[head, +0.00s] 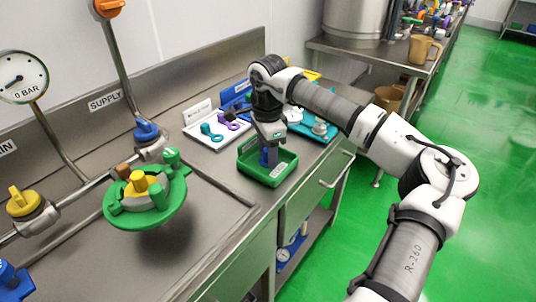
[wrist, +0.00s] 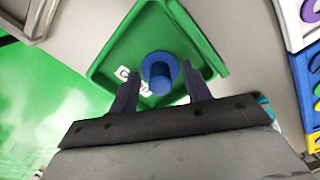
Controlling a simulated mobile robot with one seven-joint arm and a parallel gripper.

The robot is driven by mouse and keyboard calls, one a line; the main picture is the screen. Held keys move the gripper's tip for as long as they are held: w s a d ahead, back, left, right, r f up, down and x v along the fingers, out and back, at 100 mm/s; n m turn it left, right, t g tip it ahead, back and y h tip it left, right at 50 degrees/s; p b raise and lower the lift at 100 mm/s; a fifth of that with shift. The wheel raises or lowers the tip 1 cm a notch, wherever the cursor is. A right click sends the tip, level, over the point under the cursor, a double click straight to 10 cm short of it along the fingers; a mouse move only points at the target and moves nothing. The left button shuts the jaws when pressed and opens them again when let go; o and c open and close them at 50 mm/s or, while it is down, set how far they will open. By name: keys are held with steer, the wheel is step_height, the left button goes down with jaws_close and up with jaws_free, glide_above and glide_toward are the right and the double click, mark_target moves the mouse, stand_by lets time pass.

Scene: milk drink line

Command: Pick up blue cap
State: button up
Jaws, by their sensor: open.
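The blue cap (wrist: 160,72) stands in the green tray (wrist: 108,62), with a round flange and a raised cylinder. In the head view the green tray (head: 266,177) sits on the steel counter, and the cap is mostly hidden by my gripper. My gripper (wrist: 160,85) is open. Its two dark fingers reach over the tray, one on each side of the cap, and I see gaps between them and the cap. In the head view my gripper (head: 268,157) points down into the tray.
A white tray (head: 204,139) with teal and purple parts lies behind the green tray. A teal tray (head: 310,134) is to the right. A green round fitting (head: 118,213) with knobs is at the left. The counter's front edge is close to the green tray.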

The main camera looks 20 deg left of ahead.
steer(key=shift+f, duration=0.1)
steer(key=c, duration=0.7)
steer(key=shift+c, duration=0.2)
